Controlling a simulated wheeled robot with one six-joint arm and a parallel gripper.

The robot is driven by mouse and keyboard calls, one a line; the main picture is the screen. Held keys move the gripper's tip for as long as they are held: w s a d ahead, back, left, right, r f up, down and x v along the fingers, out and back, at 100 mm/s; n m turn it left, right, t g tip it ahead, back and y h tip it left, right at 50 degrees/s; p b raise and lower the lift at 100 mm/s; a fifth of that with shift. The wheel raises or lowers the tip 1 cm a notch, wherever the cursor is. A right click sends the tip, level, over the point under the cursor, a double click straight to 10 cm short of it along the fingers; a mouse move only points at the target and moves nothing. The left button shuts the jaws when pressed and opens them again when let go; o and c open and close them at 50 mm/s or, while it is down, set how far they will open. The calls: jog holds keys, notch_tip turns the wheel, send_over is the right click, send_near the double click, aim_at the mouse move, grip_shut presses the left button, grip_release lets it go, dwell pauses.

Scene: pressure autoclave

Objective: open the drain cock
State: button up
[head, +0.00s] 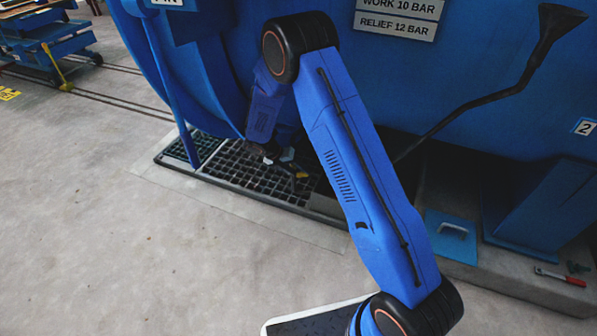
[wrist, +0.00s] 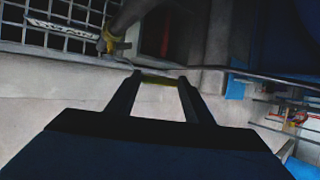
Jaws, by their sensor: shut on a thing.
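The drain cock sits low under the blue autoclave, over the floor grating. In the wrist view its dark pipe comes down to a yellowish fitting (wrist: 107,40), beside a plate reading DRAIN (wrist: 62,27). A thin yellow lever piece (wrist: 158,80) lies across between my gripper's fingertips. My gripper (wrist: 160,77) is shut on it. In the head view my gripper is small and dark over the grating, with a bit of yellow (head: 300,175) by it. The join between lever and fitting cannot be made out.
The autoclave (head: 470,75) stands close above my arm. The floor grating (head: 235,172) lies below my gripper. A black funnel pipe (head: 480,100) slants down at right. A blue plate with a handle (head: 450,235) and a red-handled tool (head: 560,277) lie at right. Open concrete floor is at left.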

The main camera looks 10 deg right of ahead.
jog(key=o, duration=1.5)
jog(key=shift+r, duration=0.1)
jog(key=v, duration=0.7)
jog(key=shift+a+r, duration=0.1)
jog(key=shift+a, duration=0.1)
jog(key=shift+c, duration=0.3)
